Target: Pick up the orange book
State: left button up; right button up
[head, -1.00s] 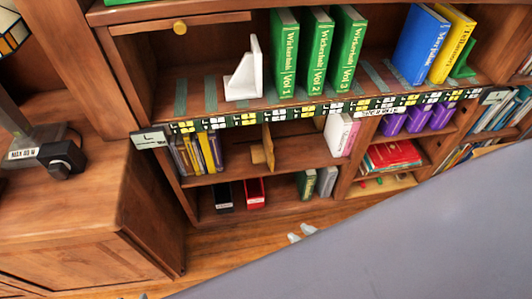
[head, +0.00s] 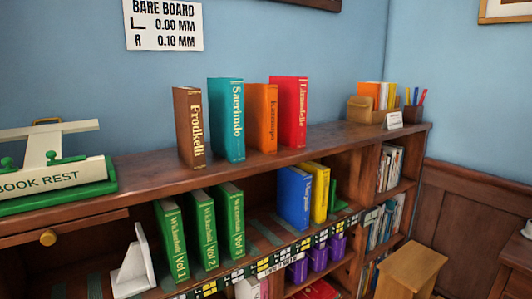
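The orange book (head: 261,118) stands upright on top of the bookcase, between the teal book (head: 227,120) on its left and the red book (head: 290,110) on its right. Its spine faces me, with dark lettering. A brown book (head: 190,128) stands further left in the same row. Gaps show between the front faces of these books; whether they touch further back I cannot tell. Neither of my grippers shows in the head view.
On the bookcase top (head: 150,172), a green and white book rest (head: 50,180) stands at the left, and an organizer with pens (head: 385,112) at the right. Three green volumes (head: 205,230) and a white bookend (head: 133,268) stand on the shelf below. A wooden stool (head: 412,265) is at right.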

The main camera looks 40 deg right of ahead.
aim_at(260, 99)
jog(key=z, duration=1.3)
jog(key=i+l+u, duration=0.15)
jog(key=l, duration=0.25)
jog(key=i+l+u, duration=0.2)
jog(key=l, duration=0.25)
jog(key=i+l+u, duration=0.15)
jog(key=l, duration=0.25)
jog(key=i+l+u, duration=0.15)
jog(key=l, duration=0.35)
jog(key=l+u, duration=0.2)
jog(key=l, duration=0.25)
